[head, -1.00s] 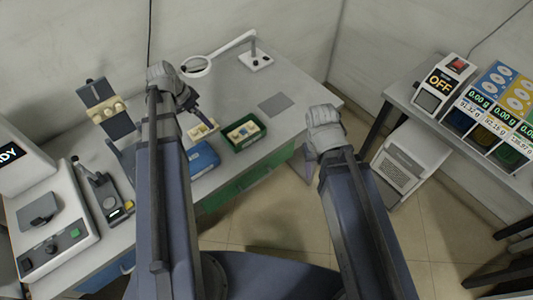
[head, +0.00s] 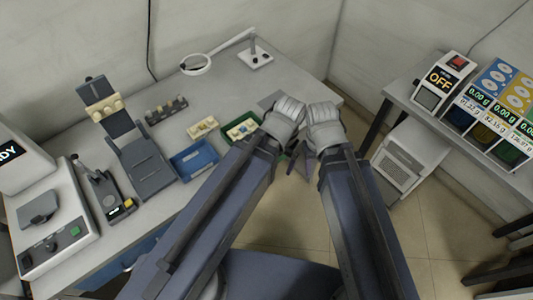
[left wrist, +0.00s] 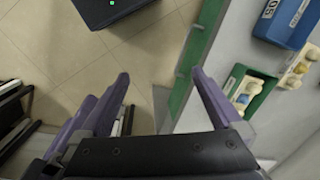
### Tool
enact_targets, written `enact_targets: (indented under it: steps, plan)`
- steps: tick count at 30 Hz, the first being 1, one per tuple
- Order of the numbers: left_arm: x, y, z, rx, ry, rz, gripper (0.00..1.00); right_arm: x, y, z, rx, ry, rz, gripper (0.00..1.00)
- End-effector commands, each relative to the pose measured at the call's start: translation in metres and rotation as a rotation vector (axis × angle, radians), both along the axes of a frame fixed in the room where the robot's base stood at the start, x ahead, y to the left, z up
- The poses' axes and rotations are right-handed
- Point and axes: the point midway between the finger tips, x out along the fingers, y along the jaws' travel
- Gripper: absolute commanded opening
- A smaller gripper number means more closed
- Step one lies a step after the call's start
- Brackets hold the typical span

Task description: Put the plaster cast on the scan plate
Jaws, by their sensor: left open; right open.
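Cream plaster-like casts show in the head view: one lies on the bench (head: 203,127), one in a green tray (head: 230,137), and a cream piece sits on a dark stand (head: 104,107). I cannot tell which is the task's cast. A dark plate (head: 38,208), possibly the scan plate, sits on the white machine at the far left. My left gripper (left wrist: 160,88) is open and empty, over the floor beside the bench edge; the green tray shows to its right in the left wrist view (left wrist: 246,92). My right gripper (head: 311,160) is open, close beside the left one, its fingers partly hidden.
A blue tray (head: 195,160) stands left of the green tray. A side table (head: 430,105) with an OFF device stands at right. Floor lies between.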

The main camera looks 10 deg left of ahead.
Motion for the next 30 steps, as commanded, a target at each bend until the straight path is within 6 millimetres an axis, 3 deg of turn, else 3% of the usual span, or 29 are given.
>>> enact_targets:
  steps: [5, 8, 11, 17, 21, 27, 30]
  plan:
    - [0.004, 0.003, -0.001, -0.008, 0.001, -0.005, 1.00, 0.000, 0.000, -0.001, 0.000, 0.000, 0.000, 0.50]
    - [0.019, 0.017, -0.006, -0.041, 0.006, -0.022, 1.00, 0.000, 0.000, -0.005, 0.000, 0.000, 0.000, 0.50]
    - [0.042, 0.043, -0.012, -0.097, 0.005, -0.060, 1.00, 0.000, 0.000, -0.010, 0.000, 0.000, 0.000, 0.50]
    - [0.089, 0.119, -0.021, -0.223, -0.053, -0.161, 1.00, 0.000, 0.000, -0.021, 0.000, 0.000, 0.000, 0.50]
    - [0.113, 0.183, -0.025, -0.284, -0.130, -0.231, 1.00, 0.000, 0.000, -0.029, 0.000, 0.000, 0.000, 0.50]
    - [0.128, 0.269, -0.027, -0.318, -0.253, -0.319, 1.00, 0.000, 0.000, -0.037, 0.000, 0.000, 0.000, 0.50]
    - [0.130, 0.300, -0.027, -0.317, -0.300, -0.352, 1.00, 0.000, 0.000, -0.039, 0.000, 0.000, 0.000, 0.50]
